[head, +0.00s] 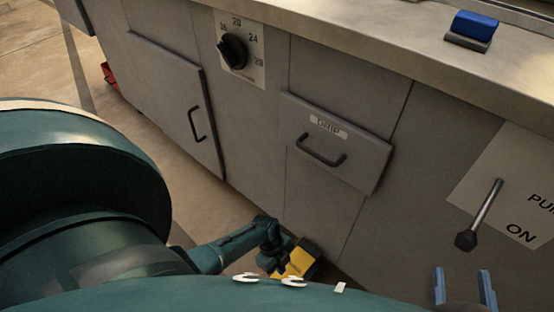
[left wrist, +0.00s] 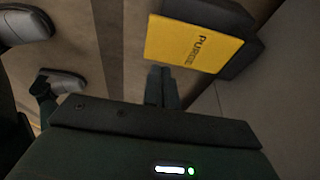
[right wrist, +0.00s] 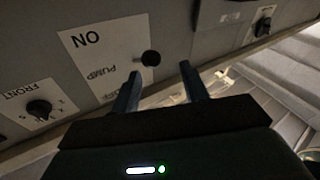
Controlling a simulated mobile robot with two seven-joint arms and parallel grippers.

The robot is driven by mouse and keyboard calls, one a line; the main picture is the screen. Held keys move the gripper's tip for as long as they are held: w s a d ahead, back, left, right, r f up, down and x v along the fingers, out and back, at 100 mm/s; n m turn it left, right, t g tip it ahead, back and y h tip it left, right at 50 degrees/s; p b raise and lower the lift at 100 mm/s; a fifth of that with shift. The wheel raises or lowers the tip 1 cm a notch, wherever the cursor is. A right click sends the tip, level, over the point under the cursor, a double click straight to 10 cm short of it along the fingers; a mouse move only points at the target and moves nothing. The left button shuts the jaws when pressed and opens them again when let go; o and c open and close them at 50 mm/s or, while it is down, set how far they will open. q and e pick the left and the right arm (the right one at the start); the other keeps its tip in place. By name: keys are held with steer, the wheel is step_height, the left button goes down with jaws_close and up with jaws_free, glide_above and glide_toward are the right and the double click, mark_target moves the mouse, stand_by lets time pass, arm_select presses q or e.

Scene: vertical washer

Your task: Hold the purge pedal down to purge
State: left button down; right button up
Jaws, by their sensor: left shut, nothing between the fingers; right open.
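The purge pedal has a yellow plate marked PURGE (left wrist: 195,43) on a dark body. In the head view the pedal (head: 299,261) is low at the foot of the grey cabinet, partly covered by my left arm. My left gripper (left wrist: 161,70) is shut and empty, its fingertips overlapping the near edge of the yellow plate in the left wrist view. I cannot tell whether they touch it or whether the pedal is pressed. My right gripper (head: 464,272) is open and empty, below the pump lever (head: 480,214); it also shows in the right wrist view (right wrist: 157,68).
The cabinet front carries a drawer marked DRIP (head: 338,142), a door with a handle (head: 196,124) and a dial (head: 234,50). A blue object (head: 474,25) sits on the counter (head: 400,62). Brown floor lies left of the cabinet.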

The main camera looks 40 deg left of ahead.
arm_select(q)
steer(key=b+x, duration=0.1)
steer(key=x, duration=0.2)
steer(key=b+x, duration=0.1)
steer(key=x, duration=0.1)
steer(key=shift+a+f+b, duration=0.15)
steer(key=shift+a+b, duration=0.15)
steer(key=shift+a, duration=0.1)
steer(key=shift+f+b, duration=0.35)
steer(key=shift+f, duration=0.2)
arm_select(e)
steer(key=shift+w+a+m+t+y, duration=0.2)
steer(key=shift+a+m+t+y, duration=0.15)
steer(key=shift+m, duration=0.15)
